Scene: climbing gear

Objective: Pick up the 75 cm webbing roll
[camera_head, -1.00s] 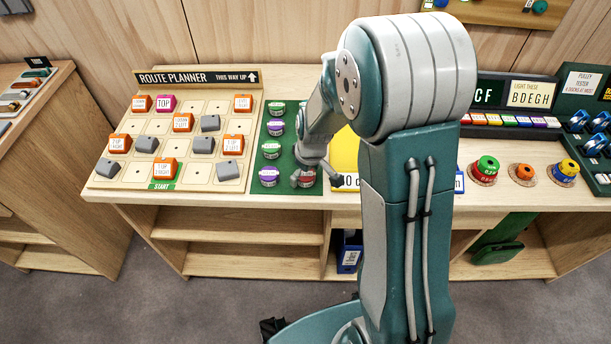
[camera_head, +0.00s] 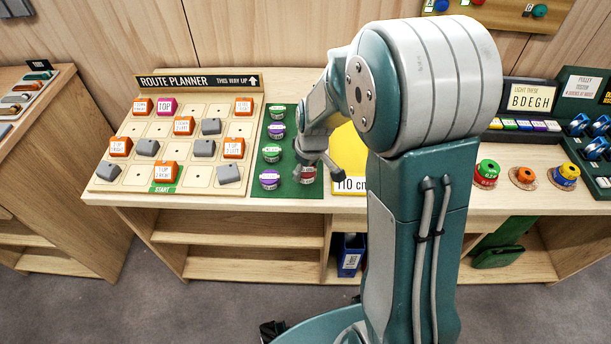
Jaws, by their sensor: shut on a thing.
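Several webbing rolls stand on a green mat (camera_head: 290,190) on the counter: green ones (camera_head: 271,153) and purple ones (camera_head: 269,179) in its left column, and a red roll (camera_head: 306,175) at its front right. Their labels are too small to read, so I cannot tell which is 75 cm. My gripper (camera_head: 312,168) is at the red roll, its fingers around it and shut on it. My arm hides part of the mat and any rolls behind it. I cannot tell whether the red roll is clear of the mat.
The route planner board (camera_head: 180,150) with orange and grey blocks is left of the mat. Open shelves (camera_head: 240,263) lie below the counter.

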